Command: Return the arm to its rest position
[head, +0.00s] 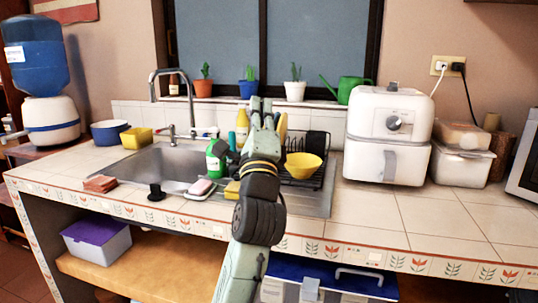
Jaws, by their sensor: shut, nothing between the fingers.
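My arm rises from the bottom centre of the head view, raised in front of the tiled counter (385,213). My gripper (262,101) is at its upper end, pointing up, with its fingers together and nothing held. In the picture it overlaps the sink area and the dish rack (318,172). I cannot tell how far it is from the counter. The arm hides part of the counter edge and sink.
A yellow bowl (303,165) is on the rack, right of my gripper. A green bottle (215,161) stands left. The faucet (153,88), potted plants (296,90) and white air fryer (388,135) stand farther around.

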